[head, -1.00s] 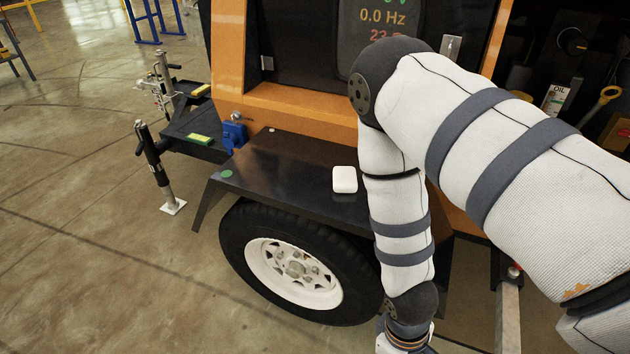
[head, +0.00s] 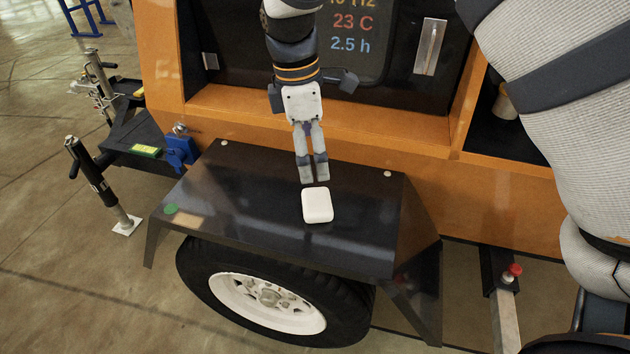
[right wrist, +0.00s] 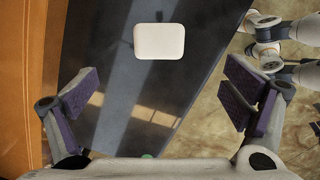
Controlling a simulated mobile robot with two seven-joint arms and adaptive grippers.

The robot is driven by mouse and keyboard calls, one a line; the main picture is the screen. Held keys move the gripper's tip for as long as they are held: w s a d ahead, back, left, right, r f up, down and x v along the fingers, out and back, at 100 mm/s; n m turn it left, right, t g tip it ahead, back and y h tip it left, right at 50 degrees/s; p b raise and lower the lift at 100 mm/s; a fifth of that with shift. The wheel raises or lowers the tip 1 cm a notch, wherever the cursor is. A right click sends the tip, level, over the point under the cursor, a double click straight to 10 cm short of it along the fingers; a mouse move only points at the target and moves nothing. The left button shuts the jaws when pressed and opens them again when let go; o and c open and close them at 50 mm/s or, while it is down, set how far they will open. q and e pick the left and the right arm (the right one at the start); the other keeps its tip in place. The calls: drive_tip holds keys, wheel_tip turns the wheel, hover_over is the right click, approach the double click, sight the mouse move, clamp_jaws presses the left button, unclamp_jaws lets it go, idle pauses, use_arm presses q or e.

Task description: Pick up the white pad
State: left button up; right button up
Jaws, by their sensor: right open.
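The white pad (head: 317,205) is a small rounded white block lying flat on the black fender (head: 250,225) above the wheel. My right gripper (head: 314,177) hangs fingers-down just behind the pad in the head view, over the fender. A small gap shows between its fingertips and the pad. In the right wrist view the pad (right wrist: 159,41) is at the top middle, beyond the two spread, empty fingers (right wrist: 162,100). The right gripper is open. My left gripper is not seen in the head view.
The orange machine body (head: 400,135) rises right behind the fender. A green disc (head: 171,209), a tan patch (head: 188,221) and a blue coupling (head: 180,150) are to the left. The fender around the pad is clear. A wheel (head: 268,300) is below.

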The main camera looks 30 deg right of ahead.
sight(317, 200)
drive_tip(key=f, duration=0.8)
drive_tip(key=d+f+b, duration=0.1)
drive_tip(key=f, duration=0.3)
drive_tip(key=shift+s, duration=0.15)
drive_tip(key=c, duration=1.1)
